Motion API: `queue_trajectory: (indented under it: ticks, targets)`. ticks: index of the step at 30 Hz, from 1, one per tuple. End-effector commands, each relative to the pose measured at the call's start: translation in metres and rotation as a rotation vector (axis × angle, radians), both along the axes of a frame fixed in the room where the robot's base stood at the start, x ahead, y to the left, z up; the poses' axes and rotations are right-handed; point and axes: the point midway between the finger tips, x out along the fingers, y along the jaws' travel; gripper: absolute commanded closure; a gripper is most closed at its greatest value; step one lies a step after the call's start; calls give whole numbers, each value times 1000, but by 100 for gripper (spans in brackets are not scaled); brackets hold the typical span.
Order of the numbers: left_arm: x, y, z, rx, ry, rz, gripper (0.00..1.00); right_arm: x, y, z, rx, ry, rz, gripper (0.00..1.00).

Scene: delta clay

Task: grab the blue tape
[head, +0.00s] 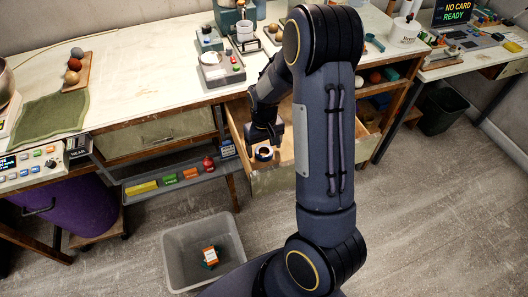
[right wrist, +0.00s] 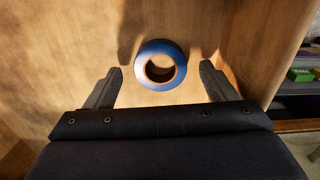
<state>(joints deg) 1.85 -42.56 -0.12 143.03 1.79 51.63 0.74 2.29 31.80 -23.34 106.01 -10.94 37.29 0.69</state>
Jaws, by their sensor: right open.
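The blue tape (right wrist: 182,63) is a ring-shaped roll lying on the wooden bottom of an open drawer. In the head view the roll (head: 264,154) shows small in the drawer, right by the gripper. My right gripper (right wrist: 161,76) is open and empty. In the head view my right gripper (head: 265,138) reaches down into the open drawer (head: 283,181). My right arm hides part of the drawer. My left gripper is not in view.
Drawer walls stand close around the gripper. The workbench top (head: 150,75) is above and behind it. A low shelf (head: 150,192) with coloured boxes is left of the drawer. A grey bin (head: 172,250) stands on the floor in front. Open floor lies to the right.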

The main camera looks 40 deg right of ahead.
Motion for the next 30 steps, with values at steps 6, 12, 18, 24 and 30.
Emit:
queue_trajectory:
  ticks: [6, 12, 18, 24, 30]
  targets:
    - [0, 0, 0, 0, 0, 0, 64, 0, 0, -12, 1, -1, 0, 22]
    - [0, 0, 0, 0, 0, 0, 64, 0, 0, -12, 1, -1, 0, 30]
    - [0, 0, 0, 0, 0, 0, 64, 0, 0, -12, 1, -1, 0, 56]
    - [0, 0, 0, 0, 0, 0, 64, 0, 0, -11, 1, -1, 0, 70]
    - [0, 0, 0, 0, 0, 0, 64, 1, 0, -6, 0, -3, 1, 70]
